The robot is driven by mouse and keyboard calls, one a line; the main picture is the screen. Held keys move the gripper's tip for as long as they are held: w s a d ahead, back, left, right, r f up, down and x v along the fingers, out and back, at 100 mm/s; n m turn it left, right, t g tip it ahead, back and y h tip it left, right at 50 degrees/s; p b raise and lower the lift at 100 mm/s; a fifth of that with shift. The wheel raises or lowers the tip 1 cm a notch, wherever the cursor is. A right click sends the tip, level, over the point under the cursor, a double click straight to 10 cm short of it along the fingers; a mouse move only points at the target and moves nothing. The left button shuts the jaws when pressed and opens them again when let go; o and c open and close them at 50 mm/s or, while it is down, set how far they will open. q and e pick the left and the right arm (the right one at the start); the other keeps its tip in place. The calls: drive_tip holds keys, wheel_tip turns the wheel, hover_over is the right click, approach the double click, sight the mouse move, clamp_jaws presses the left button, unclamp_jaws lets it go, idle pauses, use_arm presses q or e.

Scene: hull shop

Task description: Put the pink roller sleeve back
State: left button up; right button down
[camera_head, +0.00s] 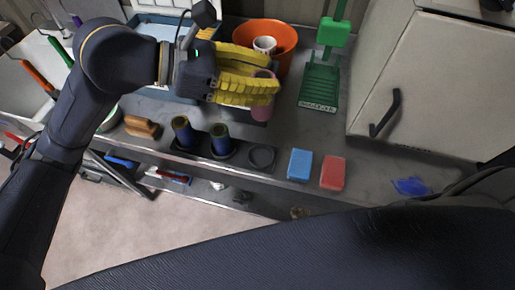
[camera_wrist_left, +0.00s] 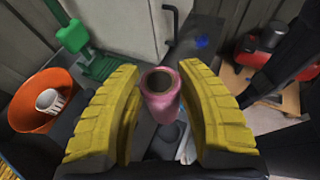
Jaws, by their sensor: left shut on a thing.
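The pink roller sleeve (camera_head: 262,109) is held by my left gripper (camera_head: 262,80), between its yellow ribbed fingers, in front of the orange bucket. In the left wrist view the pink sleeve (camera_wrist_left: 160,92) shows its dark open end between the two fingers. A dark rack (camera_head: 240,158) below it in the head view bears two dark sleeves (camera_head: 183,134) (camera_head: 220,141) standing upright. To their right is an empty round ring (camera_head: 261,157). The sleeve is up and to the right of the rack's sleeves in the picture. My right gripper is not in view.
An orange bucket (camera_head: 284,35) holding a white cup (camera_head: 264,45) stands behind the gripper. A blue block (camera_head: 300,164) and a red block (camera_head: 333,173) lie right of the ring. A wooden-handled brush (camera_head: 142,127) lies left.

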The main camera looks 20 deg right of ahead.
use_arm(q)
wheel_tip(320, 180, down, 19)
drive_tip(key=shift+f, duration=0.1)
idle(0.7)
drive_tip(key=shift+f, duration=0.15)
drive_tip(key=o, duration=1.2)
drive_tip(key=shift+r, duration=0.2)
drive_tip(key=v, duration=1.2)
drive_tip(key=shift+s, duration=0.1)
